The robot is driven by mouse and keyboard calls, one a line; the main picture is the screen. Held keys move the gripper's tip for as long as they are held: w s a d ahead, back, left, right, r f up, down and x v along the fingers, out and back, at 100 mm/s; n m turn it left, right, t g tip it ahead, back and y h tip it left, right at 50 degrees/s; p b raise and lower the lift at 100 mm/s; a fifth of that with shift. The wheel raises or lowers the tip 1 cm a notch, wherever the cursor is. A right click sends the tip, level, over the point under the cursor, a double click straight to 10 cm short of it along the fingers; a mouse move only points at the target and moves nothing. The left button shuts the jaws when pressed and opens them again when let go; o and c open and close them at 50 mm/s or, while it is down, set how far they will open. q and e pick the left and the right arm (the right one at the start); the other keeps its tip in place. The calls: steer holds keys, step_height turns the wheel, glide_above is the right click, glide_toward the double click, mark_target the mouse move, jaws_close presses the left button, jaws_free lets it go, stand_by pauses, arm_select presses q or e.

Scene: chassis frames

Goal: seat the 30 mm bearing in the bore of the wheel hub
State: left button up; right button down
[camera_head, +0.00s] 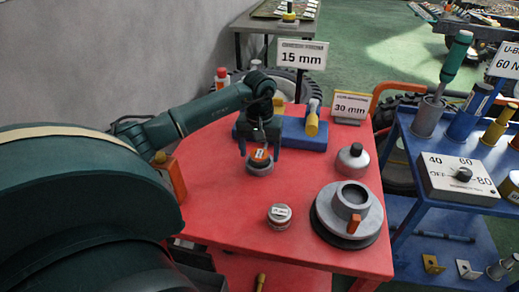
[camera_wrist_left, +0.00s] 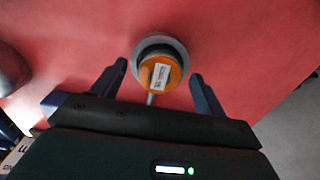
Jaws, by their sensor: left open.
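The wheel hub (camera_head: 326,216) is a grey flanged disc at the front right of the red table, with a raised collar around an open, dark bore (camera_head: 353,194). My left gripper (camera_head: 260,155) is open and points down over a grey ring-shaped piece (camera_head: 260,169) with an orange, white-labelled top. In the left wrist view this grey ring (camera_wrist_left: 180,46) and its orange part (camera_wrist_left: 174,82) lie between and just beyond the spread fingertips. A smaller round piece (camera_head: 279,216) with a white label stands nearer the front. I cannot read either label, so which is the 30 mm bearing is unclear.
On the red table (camera_head: 220,215) are a grey squat container (camera_head: 352,161), a blue block (camera_head: 302,134) and an orange bottle (camera_head: 170,177). Signs read 15 mm (camera_head: 301,55) and 30 mm (camera_head: 351,104). A blue cart (camera_head: 420,158) with a dial box (camera_head: 460,178) stands right.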

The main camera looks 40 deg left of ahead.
arm_select(q)
steer(key=shift+c, duration=0.3)
steer(key=c, duration=1.2)
steer(key=shift+r, duration=0.1)
steer(key=shift+c, duration=1)
